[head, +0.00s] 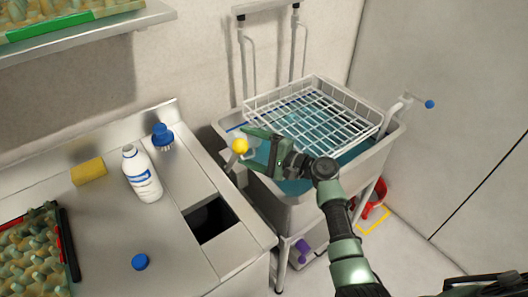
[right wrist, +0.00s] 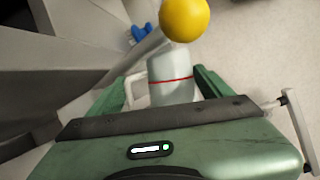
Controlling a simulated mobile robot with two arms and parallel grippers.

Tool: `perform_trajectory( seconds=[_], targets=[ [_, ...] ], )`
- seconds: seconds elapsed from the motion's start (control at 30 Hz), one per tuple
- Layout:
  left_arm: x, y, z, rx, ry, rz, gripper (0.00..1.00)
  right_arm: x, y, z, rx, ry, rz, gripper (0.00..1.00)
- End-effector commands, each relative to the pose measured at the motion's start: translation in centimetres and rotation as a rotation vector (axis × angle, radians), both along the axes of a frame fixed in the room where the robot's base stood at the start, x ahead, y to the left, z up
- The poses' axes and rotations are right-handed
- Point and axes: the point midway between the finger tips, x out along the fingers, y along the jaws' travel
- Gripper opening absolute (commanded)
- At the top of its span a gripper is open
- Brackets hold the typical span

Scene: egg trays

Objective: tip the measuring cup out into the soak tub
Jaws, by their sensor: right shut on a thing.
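My right gripper (head: 258,146) is over the left rim of the soak tub (head: 272,200) in the head view. It is shut on the measuring cup, a pale, see-through cup with a red line around it (right wrist: 171,80), which shows between the fingers in the right wrist view. In the head view the cup is mostly hidden by the gripper. Its contents and exact tilt cannot be told. The tub is grey and holds blue-green liquid. My left gripper is not in view.
A white wire basket (head: 318,118) covers much of the tub's top. A white bottle (head: 142,175), blue brush (head: 162,135), yellow sponge (head: 88,171) and blue cap (head: 140,262) are on the steel counter. A red bucket (head: 374,204) stands below.

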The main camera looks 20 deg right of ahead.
Motion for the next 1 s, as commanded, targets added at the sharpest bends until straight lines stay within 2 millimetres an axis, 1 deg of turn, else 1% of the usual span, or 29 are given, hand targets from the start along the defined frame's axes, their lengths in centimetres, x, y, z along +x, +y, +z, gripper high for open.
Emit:
perform_trajectory(
  seconds=[0.03, 0.1, 0.13, 0.2, 0.27, 0.4, 0.47, 0.5, 0.53, 0.57, 0.6, 0.63, 0.77, 0.87, 1.0],
  targets=[
    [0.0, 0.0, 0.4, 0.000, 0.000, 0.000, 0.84, 0.1, -0.4, 0.5, 0.028, 0.012, -0.007, 0.12],
    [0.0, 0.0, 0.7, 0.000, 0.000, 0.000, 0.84, 0.3, -1.4, 1.1, 0.071, 0.027, -0.017, 0.12],
    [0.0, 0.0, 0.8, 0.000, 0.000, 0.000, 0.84, 0.3, -1.4, 1.3, 0.089, 0.034, -0.016, 0.12],
    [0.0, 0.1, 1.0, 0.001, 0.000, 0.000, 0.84, 0.6, -2.0, 1.8, 0.132, 0.050, -0.022, 0.12],
    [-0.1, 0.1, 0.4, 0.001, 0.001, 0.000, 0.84, 0.7, -2.2, 1.4, 0.170, 0.066, -0.025, 0.12],
    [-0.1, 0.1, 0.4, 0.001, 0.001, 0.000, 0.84, 0.8, -2.6, 1.7, 0.236, 0.090, -0.026, 0.12],
    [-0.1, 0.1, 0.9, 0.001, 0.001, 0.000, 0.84, 0.6, -2.2, 1.9, 0.160, 0.060, -0.025, 0.12],
    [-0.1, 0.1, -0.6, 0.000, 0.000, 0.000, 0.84, 0.4, -1.7, -0.3, 0.047, 0.019, -0.024, 0.12],
    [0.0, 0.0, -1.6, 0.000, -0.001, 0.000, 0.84, 0.2, -1.3, -1.9, -0.040, -0.017, -0.025, 0.12],
    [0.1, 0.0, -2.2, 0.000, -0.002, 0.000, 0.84, 0.1, -1.1, -3.0, -0.117, -0.047, -0.024, 0.12],
    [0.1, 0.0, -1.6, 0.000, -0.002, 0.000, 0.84, 0.1, -0.9, -2.6, -0.185, -0.078, -0.027, 0.12],
    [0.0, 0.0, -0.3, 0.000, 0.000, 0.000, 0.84, 0.2, -0.9, -1.2, -0.212, -0.090, -0.028, 0.12],
    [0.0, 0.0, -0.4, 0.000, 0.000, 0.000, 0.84, 0.1, -0.9, -1.5, -0.235, -0.096, -0.029, 0.12],
    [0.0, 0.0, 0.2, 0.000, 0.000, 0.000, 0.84, 0.1, -0.8, -1.0, -0.274, -0.111, -0.029, 0.12],
    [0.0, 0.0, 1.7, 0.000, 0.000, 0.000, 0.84, 0.1, -0.8, 0.6, -0.322, -0.129, -0.029, 0.12]
  ],
)
